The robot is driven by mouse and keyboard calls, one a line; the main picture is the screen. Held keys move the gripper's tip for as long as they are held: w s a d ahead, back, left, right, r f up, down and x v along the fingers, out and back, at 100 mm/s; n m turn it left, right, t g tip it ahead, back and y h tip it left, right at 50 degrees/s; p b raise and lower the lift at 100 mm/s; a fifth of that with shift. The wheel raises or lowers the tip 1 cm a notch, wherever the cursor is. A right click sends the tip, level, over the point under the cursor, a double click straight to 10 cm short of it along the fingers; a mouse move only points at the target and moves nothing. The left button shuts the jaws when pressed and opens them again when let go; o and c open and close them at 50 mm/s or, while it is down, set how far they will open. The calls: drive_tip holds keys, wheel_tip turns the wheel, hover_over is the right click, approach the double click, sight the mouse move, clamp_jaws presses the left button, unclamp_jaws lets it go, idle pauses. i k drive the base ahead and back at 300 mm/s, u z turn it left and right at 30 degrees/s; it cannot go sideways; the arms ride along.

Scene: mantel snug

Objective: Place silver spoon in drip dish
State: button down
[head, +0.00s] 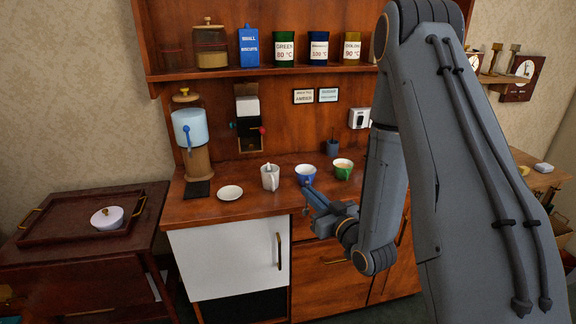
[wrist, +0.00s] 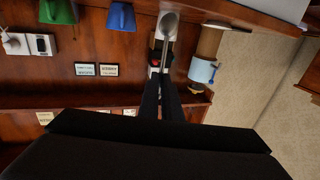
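My gripper (head: 314,198) is in front of the counter, just below and in front of the blue cup (head: 305,175). In the wrist view its two dark fingers (wrist: 161,92) are close together around the handle of the silver spoon (wrist: 168,27). The spoon's bowl points away from the fingers, and the spoon is too small to make out clearly in the head view. A small round white dish (head: 230,192), which looks like the drip dish, lies at the left of the counter, left of my gripper. Nothing shows in it.
A grey-white mug (head: 270,177) stands between the dish and the blue cup. A green cup (head: 343,169) is to the right. A blue-topped dispenser (head: 190,130) stands behind the dish. A tray (head: 75,222) with a lidded white bowl (head: 107,217) is at far left.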

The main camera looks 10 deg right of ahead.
sight(230, 194)
drive_tip(key=u, duration=2.55)
drive_tip(key=i, duration=1.5)
drive_tip(key=z, duration=2.55)
